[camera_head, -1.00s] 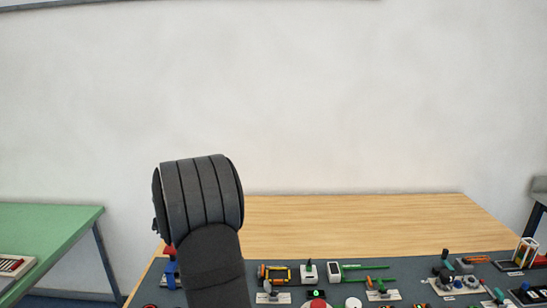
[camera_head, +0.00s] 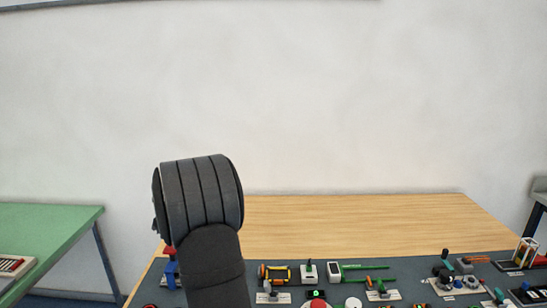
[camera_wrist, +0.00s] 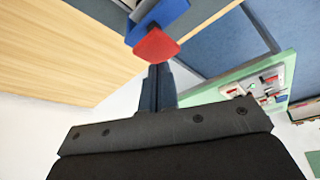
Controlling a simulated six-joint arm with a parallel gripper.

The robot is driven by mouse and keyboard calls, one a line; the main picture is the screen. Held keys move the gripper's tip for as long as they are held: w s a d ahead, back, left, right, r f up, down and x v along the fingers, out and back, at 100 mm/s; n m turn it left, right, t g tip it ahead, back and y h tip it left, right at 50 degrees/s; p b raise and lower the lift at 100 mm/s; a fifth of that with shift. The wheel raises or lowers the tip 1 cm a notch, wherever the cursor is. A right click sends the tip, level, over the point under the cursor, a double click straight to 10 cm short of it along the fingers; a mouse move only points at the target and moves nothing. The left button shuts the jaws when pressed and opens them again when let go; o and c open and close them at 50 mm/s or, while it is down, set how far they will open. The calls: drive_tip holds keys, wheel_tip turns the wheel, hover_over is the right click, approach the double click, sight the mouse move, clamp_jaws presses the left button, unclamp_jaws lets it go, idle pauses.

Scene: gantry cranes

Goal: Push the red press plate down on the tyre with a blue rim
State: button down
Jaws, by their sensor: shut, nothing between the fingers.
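The red press plate (camera_wrist: 155,46) shows near the top of the wrist view, with a blue part (camera_wrist: 160,16) just beyond it. In the head view a red piece (camera_head: 169,250) sits above a blue stand (camera_head: 172,273), partly hidden beside my arm. My gripper (camera_wrist: 158,70) is shut and empty, its fingertips right by the red plate; I cannot tell whether they touch it. The head view does not show the fingers, which are behind my arm. I cannot make out the tyre with a blue rim in either view.
A wooden table (camera_head: 350,215) carries a dark mat (camera_head: 415,267) crowded with small mechanisms, green rods and knobs. The wood behind the mat is bare. A green table (camera_head: 50,235) stands at the left.

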drive_tip(key=shift+s+f, duration=0.1)
drive_tip(key=shift+f, duration=1.45)
drive_tip(key=shift+r, duration=4.15)
drive_tip(key=shift+f, duration=0.1)
drive_tip(key=shift+f, duration=3.1)
